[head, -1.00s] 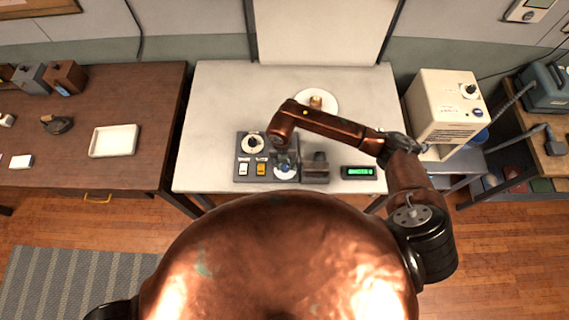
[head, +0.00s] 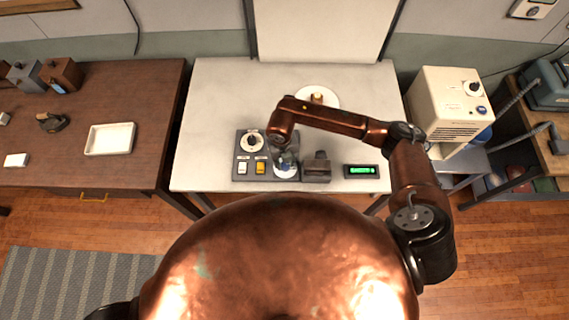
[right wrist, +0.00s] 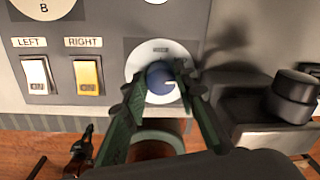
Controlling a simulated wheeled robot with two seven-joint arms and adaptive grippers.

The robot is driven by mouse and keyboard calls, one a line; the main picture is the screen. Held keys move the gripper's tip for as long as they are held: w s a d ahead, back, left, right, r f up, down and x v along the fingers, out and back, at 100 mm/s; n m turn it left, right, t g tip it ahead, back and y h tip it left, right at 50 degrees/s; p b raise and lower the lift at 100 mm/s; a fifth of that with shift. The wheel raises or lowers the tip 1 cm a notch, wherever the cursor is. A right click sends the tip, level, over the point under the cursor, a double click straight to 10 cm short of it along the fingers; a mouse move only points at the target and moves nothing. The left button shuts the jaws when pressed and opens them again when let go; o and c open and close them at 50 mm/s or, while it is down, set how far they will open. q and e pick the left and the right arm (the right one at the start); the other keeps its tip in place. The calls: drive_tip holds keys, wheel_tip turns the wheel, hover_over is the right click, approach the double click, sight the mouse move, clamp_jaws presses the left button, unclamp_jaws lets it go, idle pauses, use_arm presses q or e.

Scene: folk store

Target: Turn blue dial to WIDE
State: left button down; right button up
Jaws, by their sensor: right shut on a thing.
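The blue dial (right wrist: 160,80) sits on a round white plate on the grey control panel (head: 242,169). A pale pointer mark shows on its face, and small lettering at the plate's top is too blurred to read. My right gripper (right wrist: 158,88) is shut on the blue dial, one finger on each side. In the head view my right gripper (head: 284,158) hangs over the panel's lower right and mostly hides the dial.
Left of the dial are a white LEFT switch (right wrist: 37,75) and a yellow RIGHT switch (right wrist: 87,76). Another dial (head: 251,141) is above them. A dark grey device (head: 317,168) stands close on the right, then a green-lit display (head: 361,171). A white plate (head: 330,96) lies farther back.

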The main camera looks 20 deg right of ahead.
sight(285, 166)
drive_tip(key=n+b, duration=0.3)
drive_tip(key=n, duration=0.1)
drive_tip(key=n+b, duration=0.8)
drive_tip(key=shift+s+f+t, duration=0.1)
drive_tip(key=shift+f+t, duration=0.2)
use_arm(q)
drive_tip(key=s+f+b, duration=0.3)
drive_tip(key=f+b, duration=0.1)
drive_tip(key=f, duration=1.2)
drive_tip(key=shift+g, duration=0.3)
use_arm(e)
drive_tip(key=shift+s+r+n+y, duration=0.1)
drive_tip(key=shift+n+y, duration=0.05)
drive_tip(key=shift+n, duration=1)
drive_tip(key=shift+r+n+y, duration=0.1)
drive_tip(key=shift+n+y, duration=0.05)
drive_tip(key=shift+n, duration=1)
use_arm(q)
drive_tip(key=shift+f, duration=0.1)
use_arm(e)
drive_tip(key=o, duration=1.2)
drive_tip(key=shift+c, duration=0.2)
drive_tip(key=shift+r, duration=0.1)
wheel_tip(285, 166, up, 12)
drive_tip(key=shift+s, duration=0.25)
